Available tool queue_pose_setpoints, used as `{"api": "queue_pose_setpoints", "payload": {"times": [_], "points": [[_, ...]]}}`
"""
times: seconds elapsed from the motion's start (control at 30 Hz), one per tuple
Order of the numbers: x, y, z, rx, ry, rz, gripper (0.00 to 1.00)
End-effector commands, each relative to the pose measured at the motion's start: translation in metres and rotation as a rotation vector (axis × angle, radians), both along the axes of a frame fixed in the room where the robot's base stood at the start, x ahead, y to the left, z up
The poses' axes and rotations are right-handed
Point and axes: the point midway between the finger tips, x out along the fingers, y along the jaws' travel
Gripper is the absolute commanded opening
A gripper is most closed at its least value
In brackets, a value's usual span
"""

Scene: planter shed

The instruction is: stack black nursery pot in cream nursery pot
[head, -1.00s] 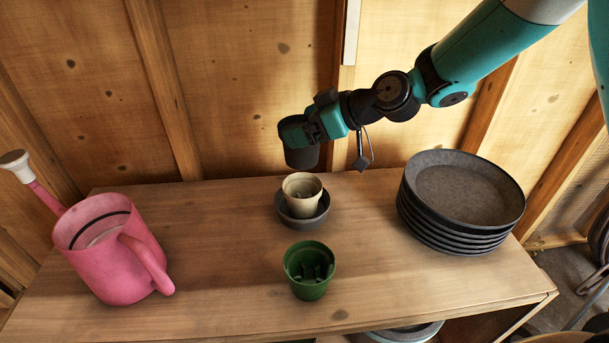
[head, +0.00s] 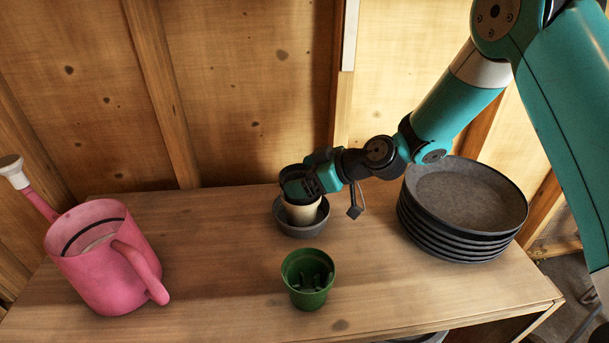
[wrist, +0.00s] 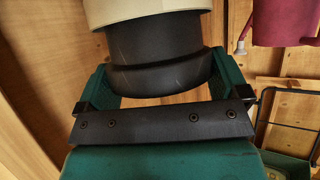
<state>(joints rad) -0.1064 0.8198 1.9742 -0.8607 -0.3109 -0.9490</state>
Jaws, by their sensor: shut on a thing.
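My gripper (head: 303,183) is shut on the black nursery pot (head: 290,175) from the right side. The black pot is upright at the mouth of the cream nursery pot (head: 303,214). In the wrist view the black pot (wrist: 155,45) sits between the fingers, and its narrow end meets the cream pot (wrist: 140,10), seemingly partly inside it. How deep it sits is hidden. The cream pot stands in a dark grey saucer (head: 302,230) on the wooden bench, its rim mostly covered by my gripper and the black pot.
A green pot (head: 308,293) stands in front of the saucer. A pink watering can (head: 95,265) is at the left and shows in the wrist view (wrist: 285,25). A stack of dark plates (head: 465,195) is at the right. The wooden wall is close behind; the bench (head: 210,250) is clear left of the saucer.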

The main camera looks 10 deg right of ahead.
Motion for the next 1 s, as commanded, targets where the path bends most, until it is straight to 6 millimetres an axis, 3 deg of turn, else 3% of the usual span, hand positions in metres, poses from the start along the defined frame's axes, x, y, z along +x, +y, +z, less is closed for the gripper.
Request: {"api": "queue_pose_setpoints", "payload": {"times": [0.27,0.3,0.53,0.7,1.0], "points": [[0.000,0.000,-0.009,0.000,0.000,0.000,0.59],[0.000,0.000,-0.007,0.000,0.000,0.000,1.00],[0.000,0.000,-0.006,0.000,0.000,0.000,1.00],[-0.001,-0.002,0.006,0.000,0.000,-0.001,1.00],[-0.029,-0.057,0.036,0.001,0.001,-0.006,1.00]]}}
